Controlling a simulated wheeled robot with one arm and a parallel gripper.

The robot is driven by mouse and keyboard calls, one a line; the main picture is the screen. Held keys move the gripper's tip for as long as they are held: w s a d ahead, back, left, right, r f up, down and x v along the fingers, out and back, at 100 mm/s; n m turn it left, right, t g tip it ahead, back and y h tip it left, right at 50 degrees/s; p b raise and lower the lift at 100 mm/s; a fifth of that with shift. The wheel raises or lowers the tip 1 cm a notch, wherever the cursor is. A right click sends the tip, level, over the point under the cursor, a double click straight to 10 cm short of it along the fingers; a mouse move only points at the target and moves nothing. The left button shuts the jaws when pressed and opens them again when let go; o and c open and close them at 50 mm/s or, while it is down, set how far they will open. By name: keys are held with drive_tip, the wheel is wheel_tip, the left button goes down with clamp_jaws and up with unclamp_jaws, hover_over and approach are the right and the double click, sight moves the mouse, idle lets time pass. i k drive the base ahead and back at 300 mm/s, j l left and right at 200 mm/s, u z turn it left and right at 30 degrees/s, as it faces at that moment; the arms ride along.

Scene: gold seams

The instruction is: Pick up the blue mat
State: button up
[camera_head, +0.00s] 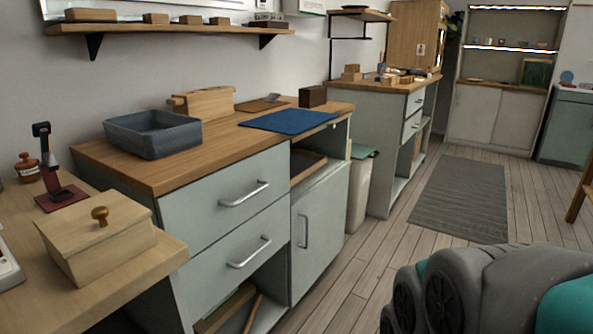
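The blue mat (288,121) lies flat on the wooden top of the middle cabinet (215,140), close to its right front edge. It is a thin rectangle and nothing lies on it. A small pale bit shows at its right corner, too small to make out. My gripper is not in view. Grey and teal parts of my own body show at the lower right, well apart from the mat.
A grey bin (153,135) stands left of the mat. A dark brown block (313,96) and wooden box (203,103) are behind it. A lidded wooden box (95,238) sits at the near left. The floor (360,275) before the cabinets is clear, with a grey rug (462,197) farther back.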

sight(291, 121)
drive_tip(key=i+l+z, duration=0.35)
drive_tip(key=i, duration=0.15)
drive_tip(key=i+l+z, duration=0.35)
drive_tip(key=i, duration=0.2)
drive_tip(key=i+z, duration=0.35)
drive_tip(key=i, duration=0.2)
drive_tip(key=i+u, duration=0.3)
drive_tip(key=i+l+u, duration=0.25)
drive_tip(key=i, duration=0.2)
drive_tip(key=i+l+u, duration=0.1)
drive_tip(key=i+u, duration=0.2)
drive_tip(key=i, duration=0.05)
